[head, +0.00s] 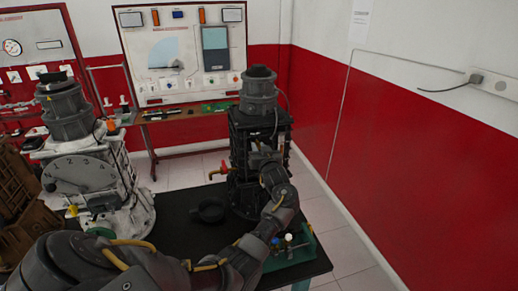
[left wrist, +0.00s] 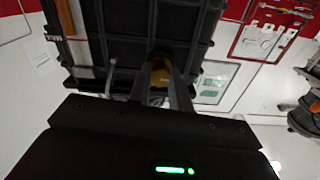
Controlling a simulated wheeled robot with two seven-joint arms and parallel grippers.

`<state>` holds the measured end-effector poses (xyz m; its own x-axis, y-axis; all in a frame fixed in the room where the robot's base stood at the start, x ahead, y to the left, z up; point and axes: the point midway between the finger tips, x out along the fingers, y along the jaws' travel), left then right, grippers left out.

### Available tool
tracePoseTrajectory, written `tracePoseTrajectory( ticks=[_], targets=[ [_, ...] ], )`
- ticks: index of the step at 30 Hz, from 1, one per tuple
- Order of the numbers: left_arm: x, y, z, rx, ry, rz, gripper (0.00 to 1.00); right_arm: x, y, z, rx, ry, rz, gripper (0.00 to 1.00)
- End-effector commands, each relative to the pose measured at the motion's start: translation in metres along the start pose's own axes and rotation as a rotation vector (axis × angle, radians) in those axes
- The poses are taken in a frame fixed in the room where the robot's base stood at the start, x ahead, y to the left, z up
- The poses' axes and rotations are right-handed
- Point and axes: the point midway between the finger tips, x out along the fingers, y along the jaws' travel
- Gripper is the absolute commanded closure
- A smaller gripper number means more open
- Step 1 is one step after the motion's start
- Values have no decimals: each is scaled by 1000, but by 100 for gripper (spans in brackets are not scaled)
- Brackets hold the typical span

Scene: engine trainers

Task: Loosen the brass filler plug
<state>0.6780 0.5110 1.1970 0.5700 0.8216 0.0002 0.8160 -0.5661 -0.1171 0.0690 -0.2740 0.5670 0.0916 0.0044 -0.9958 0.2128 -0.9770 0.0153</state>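The brass filler plug (left wrist: 160,74) shows in the left wrist view on the dark side of an engine trainer (left wrist: 115,30), partly covered by my fingers. My left gripper (left wrist: 161,80) has one finger on each side of it, and the brass fills the gap between the fingertips, so the gripper looks shut on the plug. In the head view my left gripper (head: 262,160) is up against the black engine trainer (head: 243,135), and the plug is hidden there. My right gripper is in neither view.
A dark round dish (head: 209,210) sits on the black table (head: 180,225). A green tray (head: 292,254) with small coloured items lies near my left forearm. A grey engine trainer (head: 90,185) stands to the left. A red lever (head: 223,169) sticks out beside the black trainer.

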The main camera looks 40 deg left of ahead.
Motion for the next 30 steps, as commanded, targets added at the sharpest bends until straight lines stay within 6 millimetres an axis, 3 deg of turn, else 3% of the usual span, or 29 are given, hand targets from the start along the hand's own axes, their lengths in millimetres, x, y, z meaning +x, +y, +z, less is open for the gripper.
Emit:
tracePoseTrajectory(
  ticks=[1, 4, 12, 20, 21, 24, 26, 30],
  targets=[
    [0, 0, 0, 0, 0, 0, 87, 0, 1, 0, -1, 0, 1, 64],
    [0, 0, 0, 0, 0, 0, 100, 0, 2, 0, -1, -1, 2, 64],
    [-1, 1, 5, -112, -1, 0, 100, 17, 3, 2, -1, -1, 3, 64],
    [0, 0, 1, -133, -2, 0, 100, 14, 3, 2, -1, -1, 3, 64],
    [0, 0, 1, -133, -2, 0, 76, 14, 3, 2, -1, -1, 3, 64],
    [0, 0, 1, -133, -1, 0, 63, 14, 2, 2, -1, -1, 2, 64],
    [0, 0, 1, -133, -1, 0, 58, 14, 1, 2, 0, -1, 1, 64],
    [0, 0, 0, -132, -1, 0, 58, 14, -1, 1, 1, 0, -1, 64]
  ],
)
